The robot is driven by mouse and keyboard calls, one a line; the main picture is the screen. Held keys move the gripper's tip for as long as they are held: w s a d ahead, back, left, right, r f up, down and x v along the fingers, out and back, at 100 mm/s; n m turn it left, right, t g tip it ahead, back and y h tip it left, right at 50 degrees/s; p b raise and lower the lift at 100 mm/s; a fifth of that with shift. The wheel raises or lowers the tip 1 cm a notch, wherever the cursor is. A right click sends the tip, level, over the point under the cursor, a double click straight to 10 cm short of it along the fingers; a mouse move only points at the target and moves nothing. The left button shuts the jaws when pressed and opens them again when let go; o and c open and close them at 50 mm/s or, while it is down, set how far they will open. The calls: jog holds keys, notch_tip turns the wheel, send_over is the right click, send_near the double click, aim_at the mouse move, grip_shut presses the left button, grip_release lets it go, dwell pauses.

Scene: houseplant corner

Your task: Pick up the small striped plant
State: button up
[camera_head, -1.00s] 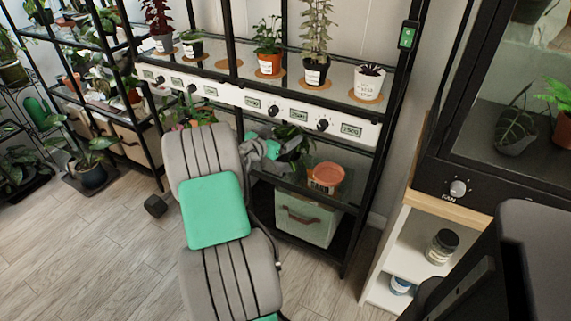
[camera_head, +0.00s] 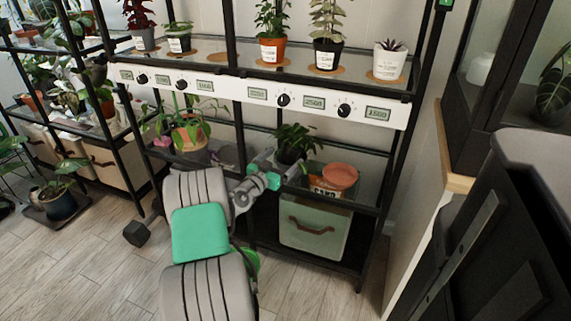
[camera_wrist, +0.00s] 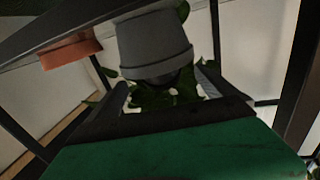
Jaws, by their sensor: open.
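My gripper (camera_head: 277,170) is open at the lower shelf, in front of a dark leafy plant (camera_head: 294,140). In the wrist view that plant appears upside down, its grey pot (camera_wrist: 155,48) above and its leaves (camera_wrist: 175,97) between my open fingers (camera_wrist: 163,85). I cannot tell whether the fingers touch it. In the head view the pot is mostly hidden by my gripper. A small dark spiky plant (camera_head: 392,45) in a white pot (camera_head: 389,65) stands on the upper shelf at right. No stripes can be made out on either plant.
An orange round pot or dish (camera_head: 340,176) sits right of the leafy plant, close to my gripper. Black rack posts (camera_head: 240,130) and the white dial panel (camera_head: 300,100) border the shelf opening. A green bin (camera_head: 315,225) stands below. Another potted plant (camera_head: 193,133) is at left.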

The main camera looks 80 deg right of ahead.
aim_at(293, 148)
jog(key=b+x, duration=0.2)
jog(key=x, duration=0.5)
jog(key=shift+r, duration=0.25)
jog(key=c, duration=1.8)
